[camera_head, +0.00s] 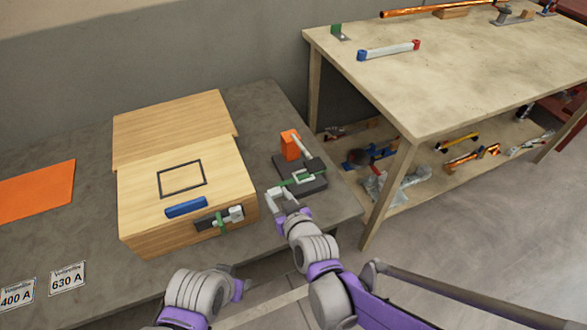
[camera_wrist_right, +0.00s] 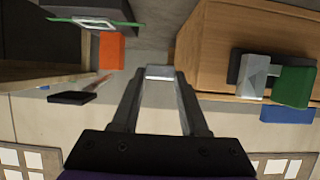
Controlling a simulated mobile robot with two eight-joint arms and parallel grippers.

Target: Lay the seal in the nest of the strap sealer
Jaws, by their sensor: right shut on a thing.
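The seal is a small silvery piece (camera_wrist_right: 160,73) between the fingertips of my right gripper in the wrist view. My right gripper (camera_head: 280,197) is shut on it, in front of the strap sealer. The strap sealer has a dark base (camera_head: 314,185), an orange block (camera_head: 290,143) and a green strip with a pale frame across it. In the wrist view the sealer (camera_wrist_right: 70,22) is at the upper left, apart from the seal. I cannot tell the nest's exact outline. My left gripper (camera_head: 240,286) is low in the head view, over the bench's front edge; its jaw opening is unclear.
A wooden box (camera_head: 140,205) with a blue handle (camera_head: 186,207) and a grey-and-green latch (camera_head: 219,219) stands left of the sealer. An orange sheet (camera_head: 35,195) and rating labels (camera_head: 67,279) lie further left. A wooden table (camera_head: 440,75) with tools stands at the right.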

